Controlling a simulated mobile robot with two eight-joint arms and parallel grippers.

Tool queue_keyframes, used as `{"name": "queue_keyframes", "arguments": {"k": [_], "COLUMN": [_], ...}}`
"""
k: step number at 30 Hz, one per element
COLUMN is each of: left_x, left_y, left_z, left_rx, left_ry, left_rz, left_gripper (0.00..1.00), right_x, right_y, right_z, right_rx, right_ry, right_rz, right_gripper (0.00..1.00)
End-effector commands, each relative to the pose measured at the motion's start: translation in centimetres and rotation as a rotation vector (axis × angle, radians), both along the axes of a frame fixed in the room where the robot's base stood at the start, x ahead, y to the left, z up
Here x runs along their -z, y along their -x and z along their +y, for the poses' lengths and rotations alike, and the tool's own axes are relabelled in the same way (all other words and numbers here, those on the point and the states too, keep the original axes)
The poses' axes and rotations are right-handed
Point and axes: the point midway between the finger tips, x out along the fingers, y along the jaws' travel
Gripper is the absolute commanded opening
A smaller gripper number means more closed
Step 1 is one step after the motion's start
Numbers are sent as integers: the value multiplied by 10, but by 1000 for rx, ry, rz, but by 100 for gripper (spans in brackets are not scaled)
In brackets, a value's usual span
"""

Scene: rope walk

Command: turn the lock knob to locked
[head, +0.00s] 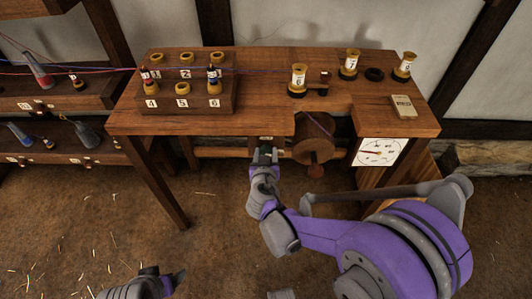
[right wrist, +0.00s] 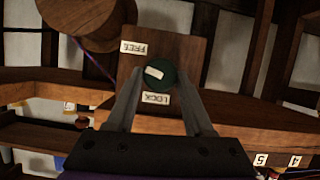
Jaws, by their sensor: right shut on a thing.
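The lock knob (right wrist: 158,80) is a dark green round knob with a pale mark, on a wooden plate (right wrist: 185,50) in the right wrist view. The FREE label (right wrist: 133,47) is at its upper left and the LOCK label (right wrist: 155,99) just below it; both read upside down. The pale mark lies slanted, nearly level; I cannot tell which end points. My right gripper (head: 265,152) is shut on the knob, under the table's front edge. My left gripper (head: 160,279) is low at the left, partly cut off, away from the table.
The wooden table (head: 290,88) holds a numbered spool rack (head: 190,105), several loose spools and a tag (head: 403,106). A wooden drum (head: 315,138) is close right of my right gripper. A dial (head: 380,152) hangs at the front right. Shelves stand at left.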

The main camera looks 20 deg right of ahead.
Motion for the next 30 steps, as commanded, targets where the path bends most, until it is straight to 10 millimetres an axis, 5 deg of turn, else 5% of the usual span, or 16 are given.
{"name": "queue_keyframes", "arguments": {"k": [30], "left_x": [23], "left_y": [-1], "left_z": [0], "left_rx": [0], "left_ry": [0], "left_rz": [8], "left_gripper": [81], "right_x": [7], "right_y": [-2], "right_z": [8], "right_rx": [-1], "right_ry": [866], "right_rz": [250], "right_gripper": [0]}}
